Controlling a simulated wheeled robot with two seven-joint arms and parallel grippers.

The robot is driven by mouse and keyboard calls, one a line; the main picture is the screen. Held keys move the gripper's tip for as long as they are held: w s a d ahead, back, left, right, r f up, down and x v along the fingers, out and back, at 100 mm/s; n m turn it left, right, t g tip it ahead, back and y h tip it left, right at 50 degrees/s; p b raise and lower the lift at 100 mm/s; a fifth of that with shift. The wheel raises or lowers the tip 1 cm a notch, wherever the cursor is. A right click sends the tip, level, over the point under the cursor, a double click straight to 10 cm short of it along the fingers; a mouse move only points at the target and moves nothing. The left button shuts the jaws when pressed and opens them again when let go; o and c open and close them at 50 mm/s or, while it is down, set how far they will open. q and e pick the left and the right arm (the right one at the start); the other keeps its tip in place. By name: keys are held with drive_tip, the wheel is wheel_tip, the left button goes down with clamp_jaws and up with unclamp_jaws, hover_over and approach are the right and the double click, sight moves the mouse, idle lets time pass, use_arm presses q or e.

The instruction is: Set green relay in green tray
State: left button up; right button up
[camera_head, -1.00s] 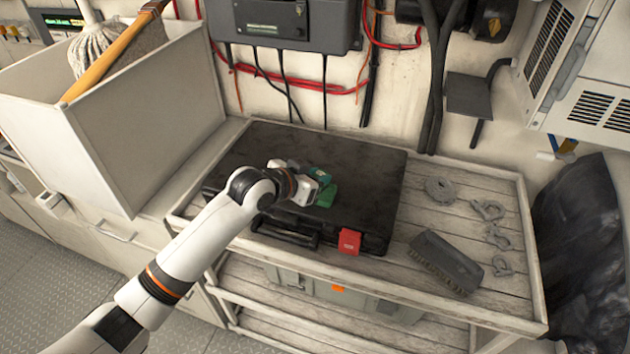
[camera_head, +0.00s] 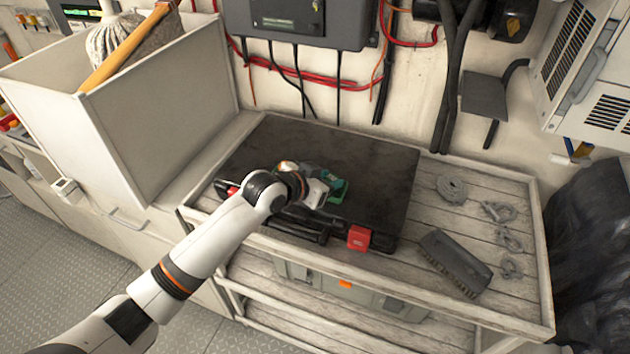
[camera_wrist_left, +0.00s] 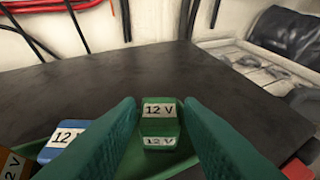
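The green relay (camera_wrist_left: 160,122), a small block with white "12 V" labels, shows in the left wrist view between the two green fingers of my left gripper (camera_wrist_left: 160,104). A thin gap shows on each side of it, so the fingers look parted around it and open. The green tray (camera_wrist_left: 193,159) shows under and around the relay's lower end; the fingers hide much of it. In the head view my left gripper (camera_head: 320,190) is over the tray (camera_head: 340,195) on the black case (camera_head: 375,185). My right gripper is not in view.
A blue relay (camera_wrist_left: 62,142) and an orange one (camera_wrist_left: 12,165) are left of the tray. A red block (camera_head: 359,238) is at the case's front edge. A brush (camera_head: 452,262) and several grey metal fittings lie on the slatted bench right of the case.

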use_arm(q)
drive_tip(key=b+v, duration=0.1)
drive_tip(key=v, duration=1)
drive_tip(key=shift+s+a+b, duration=0.25)
drive_tip(key=shift+a+b, duration=0.1)
drive_tip(key=shift+r, duration=0.15)
idle(0.6)
